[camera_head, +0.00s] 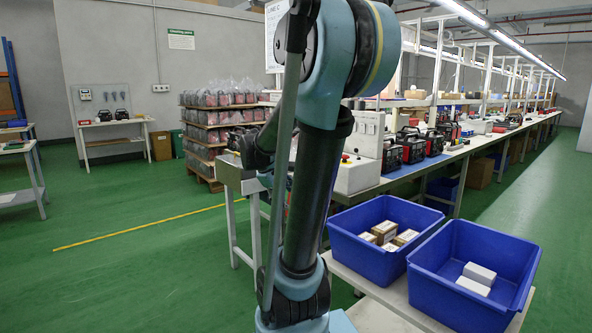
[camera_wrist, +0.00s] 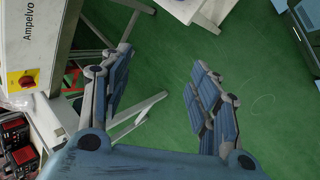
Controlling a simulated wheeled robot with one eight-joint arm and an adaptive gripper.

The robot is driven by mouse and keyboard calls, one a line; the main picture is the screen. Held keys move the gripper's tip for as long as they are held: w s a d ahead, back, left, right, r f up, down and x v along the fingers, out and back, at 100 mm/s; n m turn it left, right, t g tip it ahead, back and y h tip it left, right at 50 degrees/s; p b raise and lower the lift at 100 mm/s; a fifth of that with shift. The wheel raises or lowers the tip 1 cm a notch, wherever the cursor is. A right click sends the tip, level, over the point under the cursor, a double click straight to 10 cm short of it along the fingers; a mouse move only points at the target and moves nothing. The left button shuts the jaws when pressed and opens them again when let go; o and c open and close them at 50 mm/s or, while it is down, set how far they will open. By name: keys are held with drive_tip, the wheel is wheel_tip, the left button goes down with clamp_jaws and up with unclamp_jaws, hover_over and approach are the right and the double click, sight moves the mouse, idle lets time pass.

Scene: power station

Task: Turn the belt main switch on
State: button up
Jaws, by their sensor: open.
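A red rotary knob on a yellow plate, which looks like the belt main switch (camera_wrist: 27,79), is on a white cabinet (camera_wrist: 38,40) marked "Ampelvo" at the left of the wrist view. I cannot tell its on or off position. My gripper (camera_wrist: 161,65) is open and empty above the green floor. Its fingers are to the right of the switch in the picture and apart from it. In the head view my arm stands in front of the belt end, and a white control box (camera_head: 357,176) with a red button shows beside it.
Two blue bins (camera_head: 472,270) with small boxes stand on a white table (camera_head: 385,296) at the lower right. The long workbench (camera_head: 455,148) carries red and black machines (camera_head: 413,146). A loaded pallet (camera_head: 205,170) stands behind. Green floor is free at the left.

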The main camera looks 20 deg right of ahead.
drive_tip(key=w+d+r+n+h, duration=0.1)
drive_tip(key=w+d+n+h, duration=0.1)
drive_tip(key=w, duration=0.4)
drive_tip(key=w+d+r+n+h, duration=0.1)
drive_tip(key=w+d+r+n, duration=0.1)
drive_tip(key=w, duration=0.5)
drive_tip(key=w+f+n+t+h, duration=0.1)
drive_tip(key=w+f+n+h, duration=0.15)
drive_tip(key=w, duration=0.65)
drive_tip(key=w+f+n+t+h, duration=0.1)
drive_tip(key=w+f+n+h, duration=0.2)
drive_tip(key=w, duration=0.6)
drive_tip(key=w+f+n+t+h, duration=0.1)
drive_tip(key=w+n+h, duration=0.1)
drive_tip(key=w+n, duration=0.5)
drive_tip(key=w+d+m, duration=0.1)
drive_tip(key=w+d, duration=0.3)
drive_tip(key=d, duration=0.4)
drive_tip(key=w+d+m, duration=0.1)
drive_tip(key=w+d, duration=0.3)
drive_tip(key=d, duration=0.4)
drive_tip(key=shift+w+d, duration=0.15)
drive_tip(key=shift+d, duration=0.2)
drive_tip(key=c, duration=1.1)
